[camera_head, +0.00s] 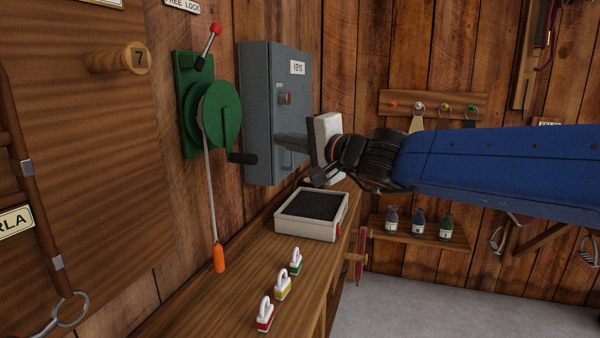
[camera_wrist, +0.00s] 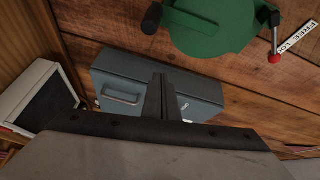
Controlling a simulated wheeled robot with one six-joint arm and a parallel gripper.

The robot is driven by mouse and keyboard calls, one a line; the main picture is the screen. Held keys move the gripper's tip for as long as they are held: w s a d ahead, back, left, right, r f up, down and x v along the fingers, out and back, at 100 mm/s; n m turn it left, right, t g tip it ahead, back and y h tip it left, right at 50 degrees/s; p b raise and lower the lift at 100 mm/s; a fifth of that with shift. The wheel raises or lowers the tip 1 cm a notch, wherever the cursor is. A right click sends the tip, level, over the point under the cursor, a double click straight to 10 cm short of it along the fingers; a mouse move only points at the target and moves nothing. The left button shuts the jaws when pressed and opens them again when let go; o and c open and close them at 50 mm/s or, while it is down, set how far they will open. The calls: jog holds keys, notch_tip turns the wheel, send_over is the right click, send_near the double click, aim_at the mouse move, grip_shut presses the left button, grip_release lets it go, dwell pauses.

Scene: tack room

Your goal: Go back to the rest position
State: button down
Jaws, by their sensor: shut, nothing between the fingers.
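My gripper (camera_head: 282,141) is in front of the grey key cabinet (camera_head: 262,115) on the wooden wall, at the height of its lower half. In the wrist view its two fingers (camera_wrist: 160,80) are together, with nothing between them. The cabinet (camera_wrist: 205,92) lies beyond the fingertips there, and its door looks closed. I cannot tell whether the fingertips touch it. My blue arm reaches in from the right in the head view.
A green winch (camera_head: 218,115) with a crank hangs left of the cabinet. A white tray (camera_head: 328,226) with a dark inside stands on the wooden bench below my gripper. Bottles (camera_head: 418,221) line a shelf at the back.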

jog(key=s+d+f+n+g+h, duration=0.3)
jog(key=s+d+f+h, duration=0.3)
jog(key=s+d+f, duration=0.8)
jog(key=s+d+f+n+g+h, duration=0.4)
jog(key=s+d+f, duration=1)
jog(key=d+f, duration=0.5)
jog(key=shift+d+f+g+h, duration=0.25)
jog(key=shift+f+g+h, duration=0.3)
jog(key=shift+h, duration=0.65)
